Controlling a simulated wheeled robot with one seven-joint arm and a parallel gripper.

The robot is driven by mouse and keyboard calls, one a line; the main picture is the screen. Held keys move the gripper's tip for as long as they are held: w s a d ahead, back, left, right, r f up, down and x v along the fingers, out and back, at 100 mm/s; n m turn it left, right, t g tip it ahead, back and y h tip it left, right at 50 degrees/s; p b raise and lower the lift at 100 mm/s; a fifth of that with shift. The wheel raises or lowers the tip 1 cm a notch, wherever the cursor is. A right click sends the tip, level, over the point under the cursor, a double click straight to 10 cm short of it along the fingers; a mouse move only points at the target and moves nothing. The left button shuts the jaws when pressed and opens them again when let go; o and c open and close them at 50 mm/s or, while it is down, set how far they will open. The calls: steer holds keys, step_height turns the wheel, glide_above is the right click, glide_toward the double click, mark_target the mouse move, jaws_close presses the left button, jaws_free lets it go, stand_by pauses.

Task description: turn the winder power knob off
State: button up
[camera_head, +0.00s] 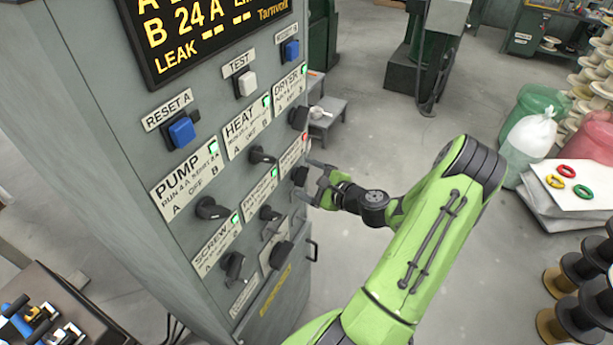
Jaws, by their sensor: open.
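A grey control cabinet (110,150) at the left carries several black rotary knobs under white labels. No label that I can read says winder. At the right end of the second row, a black knob (299,176) sits below a small label (293,153) with reddish marking, too small to read. My gripper (312,181) is open at this knob, one finger above it and one below. I cannot tell whether the fingers touch it. My green arm reaches in from the lower right.
Other knobs sit close by: the heat knob (262,156), the dryer knob (298,117), the pump knob (211,208), the screw knob (233,265) and a lower knob (281,255). Blue (181,130) and white (246,84) buttons are above. Open floor (400,130) lies right of the cabinet.

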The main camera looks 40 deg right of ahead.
steer(key=shift+w+f, duration=0.15)
steer(key=shift+w, duration=0.4)
steer(key=shift+s, duration=0.1)
steer(key=c, duration=1.1)
steer(key=shift+o, duration=0.2)
